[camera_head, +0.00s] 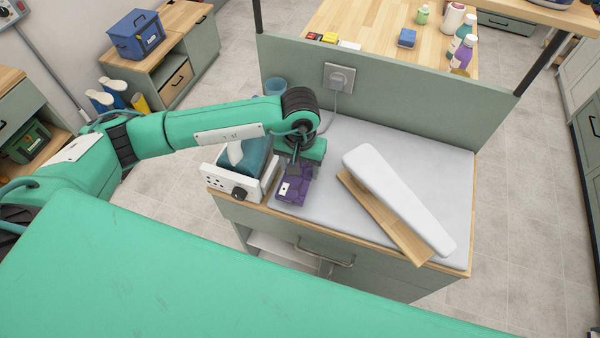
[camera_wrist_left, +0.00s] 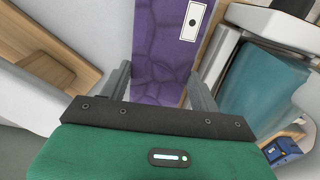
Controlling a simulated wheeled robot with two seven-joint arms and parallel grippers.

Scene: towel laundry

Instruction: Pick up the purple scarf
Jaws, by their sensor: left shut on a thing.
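The purple scarf (camera_head: 297,186) is a folded purple bundle with a white label, on the grey padded top of the cabinet near its front left edge. In the left wrist view the scarf (camera_wrist_left: 160,45) runs between the two fingers. My left gripper (camera_head: 294,170) reaches down onto the scarf from above, its arm coming in from the left. In the left wrist view my left gripper (camera_wrist_left: 159,76) has one finger on each side of the scarf and is shut on it. The gripper hides part of the scarf in the head view. My right gripper is not in view.
A white box with a dark knob and teal contents (camera_head: 240,180) stands close left of the scarf. A white padded board on a wooden base (camera_head: 400,200) lies to the right. A green back panel (camera_head: 420,100) with a socket (camera_head: 339,77) rises behind. The grey pad between is clear.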

